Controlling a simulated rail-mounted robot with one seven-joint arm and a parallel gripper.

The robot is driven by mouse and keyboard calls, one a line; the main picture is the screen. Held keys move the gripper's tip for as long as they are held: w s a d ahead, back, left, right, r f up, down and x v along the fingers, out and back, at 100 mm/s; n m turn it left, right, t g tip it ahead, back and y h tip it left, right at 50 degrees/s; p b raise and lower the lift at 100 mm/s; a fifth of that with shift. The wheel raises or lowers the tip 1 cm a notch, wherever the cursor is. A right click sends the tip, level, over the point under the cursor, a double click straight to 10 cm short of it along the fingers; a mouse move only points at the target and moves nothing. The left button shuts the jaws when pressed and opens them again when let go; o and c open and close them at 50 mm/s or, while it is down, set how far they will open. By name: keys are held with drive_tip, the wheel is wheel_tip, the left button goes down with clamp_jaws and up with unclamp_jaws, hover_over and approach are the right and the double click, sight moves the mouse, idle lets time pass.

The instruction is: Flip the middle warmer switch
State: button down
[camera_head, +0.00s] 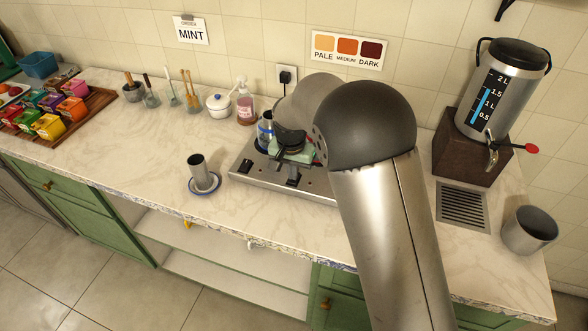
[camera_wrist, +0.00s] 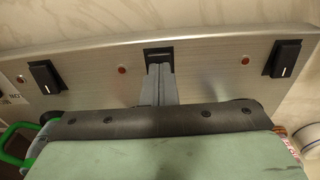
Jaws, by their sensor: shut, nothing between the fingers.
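The metal warmer (camera_head: 262,182) sits on the counter, partly hidden by my arm. In the wrist view its panel (camera_wrist: 205,75) has three black switches in a row. The middle switch (camera_wrist: 159,54) is partly covered by my gripper (camera_wrist: 160,68), whose fingers are shut together with nothing between them. The fingertips are at the switch's lower edge in that view; whether they touch it I cannot tell. The left switch (camera_wrist: 45,76) and right switch (camera_wrist: 286,58) are clear of the fingers. Small red lights (camera_wrist: 122,70) sit between the switches.
A metal cup (camera_head: 197,166) stands on a blue-rimmed saucer (camera_head: 192,189) left of the warmer. A blue-banded vessel (camera_head: 265,128) stands at the warmer's back left. The tank (camera_head: 508,85) on its wooden block (camera_head: 455,150) is at right. A green handle (camera_wrist: 15,138) shows in the wrist view.

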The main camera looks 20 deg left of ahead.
sight(292, 182)
drive_tip(key=shift+s+f, duration=0.2)
drive_tip(key=shift+s, duration=0.05)
wheel_tip(292, 182, up, 14)
drive_tip(key=shift+s+r, duration=0.15)
drive_tip(key=shift+s, duration=0.25)
drive_tip(key=t+b, duration=0.1)
drive_tip(key=b, duration=0.3)
drive_tip(key=shift+r, duration=0.1)
idle(0.4)
drive_tip(key=f, duration=0.4)
drive_tip(key=w+f+p, duration=0.1)
drive_tip(key=f, duration=0.4)
drive_tip(key=w+f, duration=0.1)
drive_tip(key=f, duration=0.3)
drive_tip(key=shift+w+f, duration=0.25)
drive_tip(key=shift+f, duration=0.15)
